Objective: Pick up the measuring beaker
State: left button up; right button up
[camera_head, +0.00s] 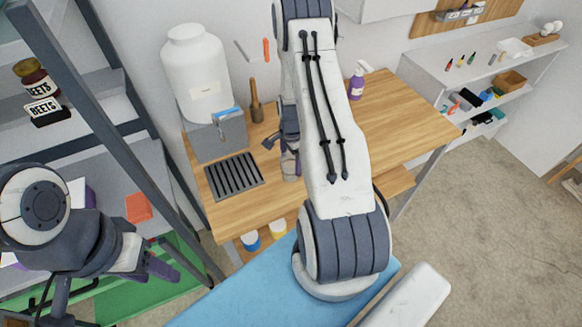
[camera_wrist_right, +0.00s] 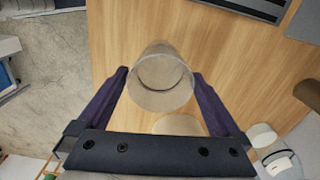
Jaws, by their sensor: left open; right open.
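The measuring beaker (camera_wrist_right: 162,84) is a clear, greyish cup on the wooden table, seen from above in the right wrist view. My right gripper (camera_wrist_right: 160,76) is open, with one purple finger on each side of the beaker; whether either finger touches it, I cannot tell. In the head view, the beaker (camera_head: 291,169) shows only partly below the right gripper, most of which is hidden by my right arm. My left gripper (camera_head: 165,268) is open and empty, at the lower left, far from the beaker.
The wooden table (camera_head: 395,125) also holds a large white container (camera_head: 196,75) on a grey stand, a black drain grate (camera_head: 234,177), a wooden mallet (camera_head: 256,103) and a purple spray bottle (camera_head: 356,84). A grey shelf stands at left. The table's right part is mostly clear.

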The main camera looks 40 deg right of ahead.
jog(key=c, duration=1.1)
jog(key=shift+o, duration=0.2)
jog(key=shift+r, duration=0.1)
jog(key=shift+r+b, duration=0.4)
jog(key=s+d+r+b, duration=0.3)
jog(key=s+r+b, duration=0.2)
jog(key=s+r, duration=0.5)
jog(key=shift+s+d, duration=0.15)
jog(key=shift+s, duration=0.6)
